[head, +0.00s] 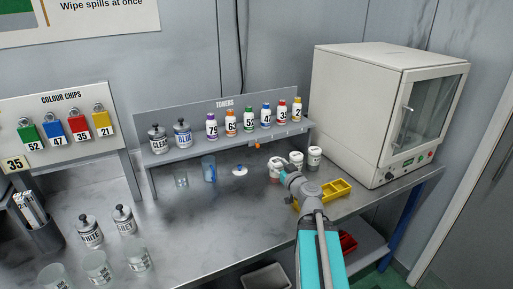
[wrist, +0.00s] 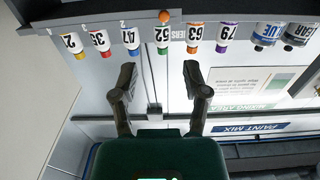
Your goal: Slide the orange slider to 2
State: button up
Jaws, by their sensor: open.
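The orange slider (head: 257,146) is a small round orange knob at the front edge of the grey toner shelf (head: 222,150), right of the shelf's middle. It also shows in the wrist view (wrist: 164,16), at the top, by the shelf edge near the bottle marked 52. The slider lies beyond the fingertips, roughly in line with the gap, not touched. In the head view my arm reaches in from the lower right, and its fingers are hard to make out.
Several toner bottles (head: 249,118) stand on the shelf. White cups (head: 314,156) and a yellow tray (head: 338,190) are close beside my arm. A white oven (head: 380,110) blocks the right.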

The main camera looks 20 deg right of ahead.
aim_at(258, 146)
jog(key=shift+w+a, duration=0.2)
jog(key=shift+a, duration=0.05)
jog(key=w, duration=1.3)
jog(key=shift+w+a, duration=0.15)
jog(key=shift+a, duration=0.05)
grip_shut()
dwell(0.4)
